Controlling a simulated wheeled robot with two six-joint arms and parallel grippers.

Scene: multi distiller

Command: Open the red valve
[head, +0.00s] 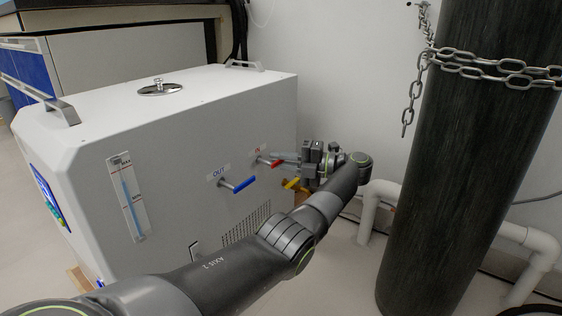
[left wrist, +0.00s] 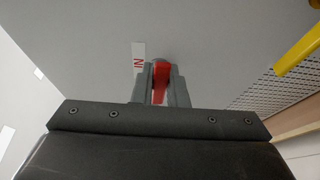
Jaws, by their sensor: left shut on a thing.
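The red valve (head: 269,162) is a small red lever on the side of the white distiller box (head: 180,160), beside the IN label. In the left wrist view the red valve (left wrist: 161,82) sits between the grey fingers. My left gripper (head: 285,160) reaches the box from the right in the head view and is shut on the red lever. In the left wrist view my left gripper (left wrist: 161,95) partly hides the lever's sides. My right gripper is not in view.
A blue valve lever (head: 242,185) by the OUT label is left of the red one. A yellow lever (head: 291,184) is just below my gripper. A dark cylinder (head: 460,150) with a chain (head: 490,62) stands at the right, near white pipes (head: 372,205).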

